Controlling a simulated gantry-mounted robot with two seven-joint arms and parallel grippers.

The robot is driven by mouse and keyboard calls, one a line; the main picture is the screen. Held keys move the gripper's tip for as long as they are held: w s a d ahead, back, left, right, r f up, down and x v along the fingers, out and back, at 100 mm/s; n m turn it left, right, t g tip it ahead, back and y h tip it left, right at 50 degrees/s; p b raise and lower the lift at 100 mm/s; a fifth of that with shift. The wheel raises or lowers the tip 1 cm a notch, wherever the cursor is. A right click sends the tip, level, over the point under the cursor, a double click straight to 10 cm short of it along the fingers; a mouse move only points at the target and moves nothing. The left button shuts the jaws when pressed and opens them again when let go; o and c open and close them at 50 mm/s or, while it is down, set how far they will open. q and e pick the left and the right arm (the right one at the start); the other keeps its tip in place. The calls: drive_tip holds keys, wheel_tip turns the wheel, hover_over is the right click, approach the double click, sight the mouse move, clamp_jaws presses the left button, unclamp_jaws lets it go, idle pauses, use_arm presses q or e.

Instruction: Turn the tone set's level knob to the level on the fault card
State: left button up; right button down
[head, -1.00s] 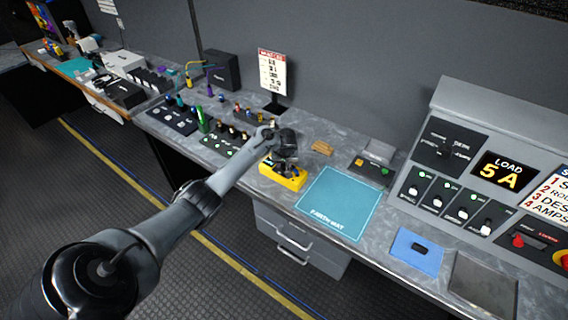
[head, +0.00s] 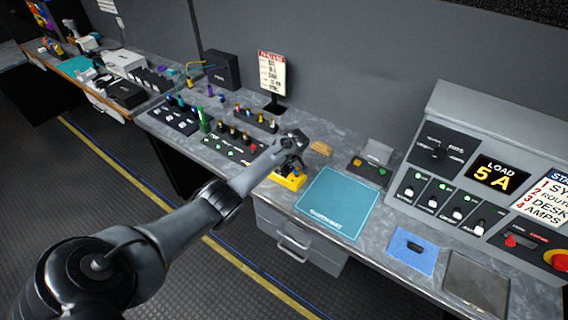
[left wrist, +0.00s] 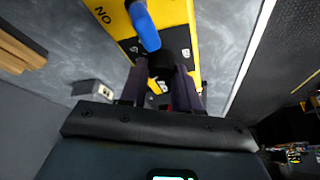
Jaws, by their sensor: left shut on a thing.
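The yellow tone set (head: 288,183) stands on the grey counter, left of the teal mat. In the left wrist view its yellow case (left wrist: 178,12) shows with a dark panel and a blue part (left wrist: 145,28). My left gripper (head: 292,166) is over the tone set, and its arm hides much of it. In the left wrist view my left gripper (left wrist: 161,82) is shut on a dark round knob (left wrist: 160,62). The knob's pointer and scale cannot be read. The fault card (head: 272,73) stands upright on a stand at the back; its small writing is not legible. My right gripper is not in view.
The teal mat (head: 335,203) lies right of the tone set. A grey console (head: 455,150) with a "LOAD 5 A" display (head: 497,174) stands at the right. Rows of connectors (head: 235,133) lie left of the arm. A wooden block (head: 321,148) lies behind the tone set.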

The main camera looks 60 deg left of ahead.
use_arm(q)
drive_tip(key=shift+n, duration=0.6)
drive_tip(key=o, duration=1)
drive_tip(key=shift+o, duration=0.2)
drive_tip(key=shift+r, duration=0.1)
drive_tip(key=shift+w+d+r, duration=0.1)
drive_tip(key=shift+r, duration=0.15)
drive_tip(key=p+v, duration=0.1)
drive_tip(key=v, duration=0.9)
drive_tip(key=shift+p, duration=0.3)
drive_tip(key=shift+w, duration=0.1)
